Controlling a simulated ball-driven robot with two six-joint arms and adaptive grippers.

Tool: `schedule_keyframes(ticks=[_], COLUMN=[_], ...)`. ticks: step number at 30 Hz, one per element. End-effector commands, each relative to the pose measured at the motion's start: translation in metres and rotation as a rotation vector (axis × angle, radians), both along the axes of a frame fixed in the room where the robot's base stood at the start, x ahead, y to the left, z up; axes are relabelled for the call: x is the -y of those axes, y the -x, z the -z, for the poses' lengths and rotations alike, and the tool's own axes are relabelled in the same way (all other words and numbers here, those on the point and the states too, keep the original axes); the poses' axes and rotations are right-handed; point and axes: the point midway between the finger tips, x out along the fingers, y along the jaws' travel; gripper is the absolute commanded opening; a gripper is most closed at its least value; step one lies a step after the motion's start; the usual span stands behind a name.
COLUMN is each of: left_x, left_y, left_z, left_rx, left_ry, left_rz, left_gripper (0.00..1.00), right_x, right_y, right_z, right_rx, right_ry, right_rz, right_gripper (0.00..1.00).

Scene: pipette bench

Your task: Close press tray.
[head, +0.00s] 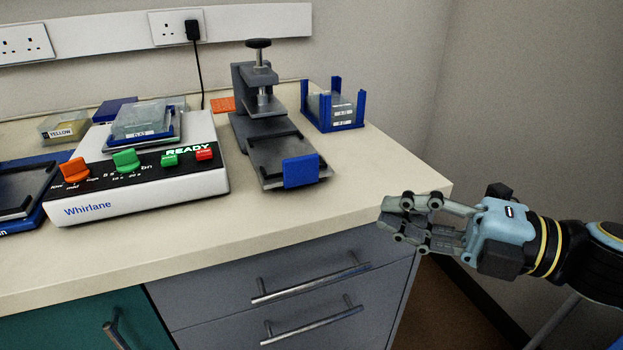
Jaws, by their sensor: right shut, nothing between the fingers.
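The press (258,82) stands on the bench, a grey frame with a black knob on top. Its grey tray (282,155) sticks out toward the bench's front edge, with a blue front plate (301,171) at its near end. The tray's bed looks empty. My right gripper (391,221) is shut and empty. It is to the right of the tray and nearer to me, by the bench's right front corner, apart from the tray. My left gripper is not in view.
A white Whirlane machine (140,205) with coloured knobs stands left of the press. A blue rack (336,124) with clear plates is behind and right of the tray. An orange piece (222,105) lies behind. Bench top (390,170) is clear right of the tray.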

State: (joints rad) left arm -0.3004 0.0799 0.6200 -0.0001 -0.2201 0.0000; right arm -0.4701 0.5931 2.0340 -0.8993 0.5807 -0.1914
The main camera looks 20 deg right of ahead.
Motion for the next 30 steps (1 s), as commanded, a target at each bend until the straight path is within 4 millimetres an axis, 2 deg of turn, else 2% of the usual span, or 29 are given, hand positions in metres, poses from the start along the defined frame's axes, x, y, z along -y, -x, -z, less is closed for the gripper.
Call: schedule_keyframes(ticks=[5, 17, 24, 30], left_x=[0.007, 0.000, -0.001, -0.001], left_y=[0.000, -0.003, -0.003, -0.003], left_z=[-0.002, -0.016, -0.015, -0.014], left_rx=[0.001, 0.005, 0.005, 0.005], left_ry=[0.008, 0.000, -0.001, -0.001], left_rz=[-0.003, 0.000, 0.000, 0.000], left_gripper=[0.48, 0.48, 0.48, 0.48], right_x=[-0.014, -0.072, -0.071, -0.071], right_y=[-0.015, -0.072, -0.102, -0.107], right_z=[-0.002, -0.002, 0.001, 0.001], right_rx=[0.002, -0.002, -0.004, -0.006], right_ry=[-0.006, -0.008, -0.004, -0.004], right_rz=[0.007, 0.008, 0.008, 0.007], right_gripper=[0.00, 0.00, 0.00, 0.00])
